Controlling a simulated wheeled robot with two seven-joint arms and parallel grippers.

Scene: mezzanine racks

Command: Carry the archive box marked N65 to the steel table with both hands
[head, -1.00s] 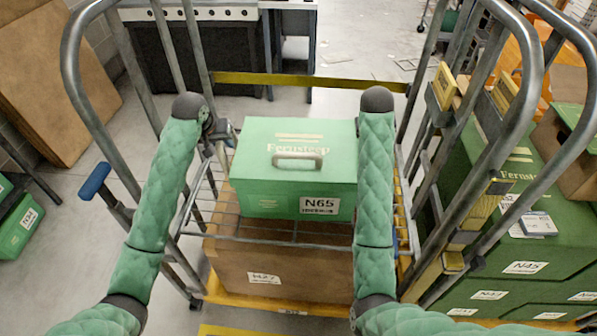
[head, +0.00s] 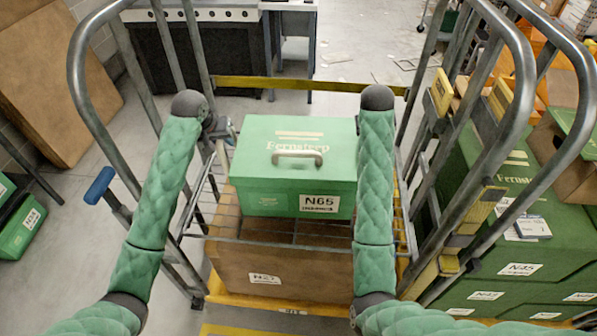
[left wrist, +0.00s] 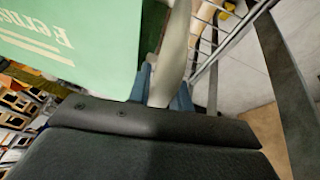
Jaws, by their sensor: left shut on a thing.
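The green archive box marked N65 (head: 277,201) is upright in the wire-sided cage trolley, above the wire shelf (head: 290,238). Whether it touches the shelf is hard to tell. The steel table cannot be made out with certainty.
A brown carton (head: 285,268) is below the shelf. The trolley's grey side frames (head: 84,95) rise left and right, with a yellow bar (head: 300,82) behind. Stacked green boxes (head: 487,270) stand at the right.

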